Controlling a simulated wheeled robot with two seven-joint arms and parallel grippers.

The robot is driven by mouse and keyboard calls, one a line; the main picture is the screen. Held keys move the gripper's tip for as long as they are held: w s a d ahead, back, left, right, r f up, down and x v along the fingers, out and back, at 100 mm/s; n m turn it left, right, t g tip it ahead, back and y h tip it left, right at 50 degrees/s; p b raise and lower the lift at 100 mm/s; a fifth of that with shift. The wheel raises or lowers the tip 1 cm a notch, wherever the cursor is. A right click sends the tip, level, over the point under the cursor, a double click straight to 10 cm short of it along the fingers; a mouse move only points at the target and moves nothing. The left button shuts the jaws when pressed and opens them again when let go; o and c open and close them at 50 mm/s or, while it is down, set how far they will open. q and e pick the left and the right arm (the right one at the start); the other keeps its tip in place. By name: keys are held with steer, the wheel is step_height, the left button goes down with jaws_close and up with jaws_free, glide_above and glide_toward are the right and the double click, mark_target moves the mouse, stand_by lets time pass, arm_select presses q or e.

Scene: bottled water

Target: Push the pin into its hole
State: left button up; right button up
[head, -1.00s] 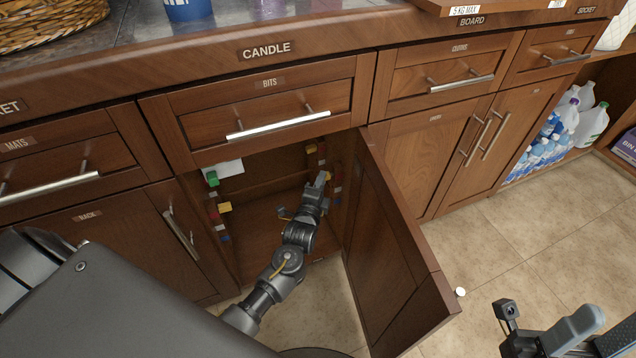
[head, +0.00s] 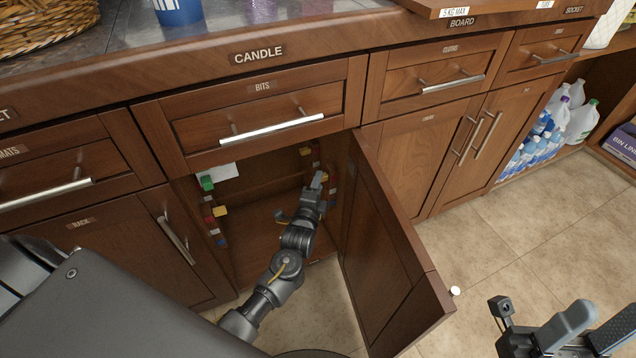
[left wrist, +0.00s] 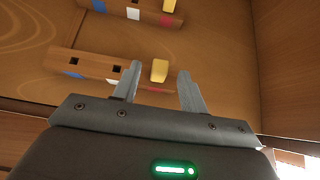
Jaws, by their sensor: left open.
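My left gripper (head: 318,182) reaches into the open cabinet at its right inner wall. In the left wrist view its two fingers (left wrist: 157,88) are apart. A yellow pin (left wrist: 160,70) stands out of the lower wooden strip (left wrist: 90,65), just beyond the fingertips and between their lines. I cannot tell whether the fingers touch it. This strip has dark square holes and blue and red marks. An upper strip (left wrist: 105,7) carries another yellow piece (left wrist: 168,5). My right gripper (head: 590,335) is at the lower right of the head view, partly cut off.
The open cabinet door (head: 385,250) stands close to the right of my left arm. The left inner wall holds a green piece (head: 207,183) and a yellow piece (head: 220,211). The BITS drawer (head: 262,110) is shut above the opening. Tiled floor (head: 520,230) is clear to the right.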

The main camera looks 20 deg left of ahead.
arm_select(q)
steer(key=s+d+p, duration=0.1)
steer(key=s+p, duration=0.1)
steer(key=s, duration=0.7)
steer(key=shift+s+d, duration=0.4)
